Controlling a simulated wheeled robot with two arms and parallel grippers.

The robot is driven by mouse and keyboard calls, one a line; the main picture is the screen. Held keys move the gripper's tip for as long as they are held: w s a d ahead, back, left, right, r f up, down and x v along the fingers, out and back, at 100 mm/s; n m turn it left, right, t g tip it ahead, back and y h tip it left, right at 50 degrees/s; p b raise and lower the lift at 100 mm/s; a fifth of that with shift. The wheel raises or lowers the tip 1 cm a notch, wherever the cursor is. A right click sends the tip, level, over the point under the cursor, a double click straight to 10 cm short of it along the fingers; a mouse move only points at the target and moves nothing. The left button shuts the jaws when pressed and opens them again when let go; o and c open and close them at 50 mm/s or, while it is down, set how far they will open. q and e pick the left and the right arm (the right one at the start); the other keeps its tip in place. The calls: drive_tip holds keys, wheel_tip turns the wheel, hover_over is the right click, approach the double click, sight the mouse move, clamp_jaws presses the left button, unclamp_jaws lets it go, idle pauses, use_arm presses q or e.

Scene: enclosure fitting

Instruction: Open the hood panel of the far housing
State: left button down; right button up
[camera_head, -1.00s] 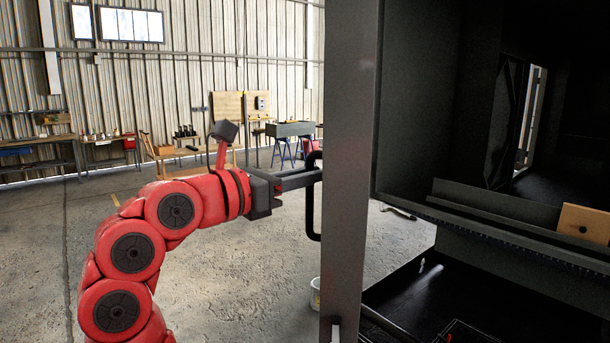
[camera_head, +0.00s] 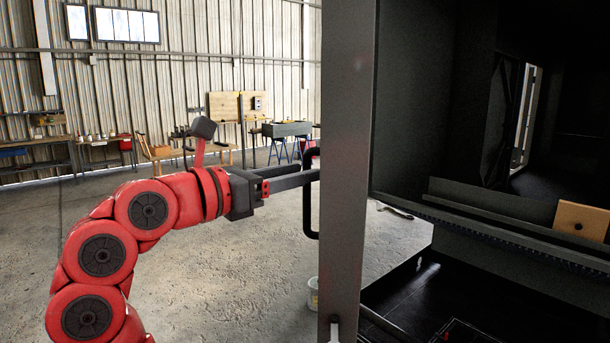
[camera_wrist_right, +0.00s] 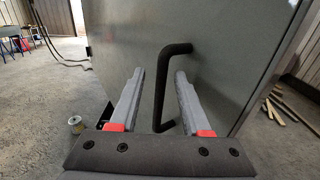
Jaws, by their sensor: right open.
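The hood panel (camera_head: 345,170) is a tall grey plate seen nearly edge-on in the head view. To its right, the dark interior of the housing (camera_head: 415,110) shows. A black bar handle (camera_head: 309,215) stands off the panel's left face. In the right wrist view the panel's face (camera_wrist_right: 120,45) fills the middle, with the handle (camera_wrist_right: 160,95) upright and bent at its top. My right gripper (camera_head: 308,180) is open at the handle. In the wrist view its fingers (camera_wrist_right: 160,75) are apart, with the handle between them and gaps on both sides. My left gripper is not in view.
Inside the housing are a ledge (camera_head: 500,215) and a tan block (camera_head: 583,222). A small bucket (camera_head: 313,294) stands on the floor by the panel; it also shows in the wrist view (camera_wrist_right: 76,124). Workbenches line the far wall. The concrete floor (camera_head: 230,270) at left is mostly clear.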

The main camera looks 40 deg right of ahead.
drive_tip(key=s+a+b, duration=0.1)
drive_tip(key=a+b, duration=0.1)
drive_tip(key=a, duration=1.3)
drive_tip(key=shift+a, duration=0.15)
drive_tip(key=shift+f, duration=0.1)
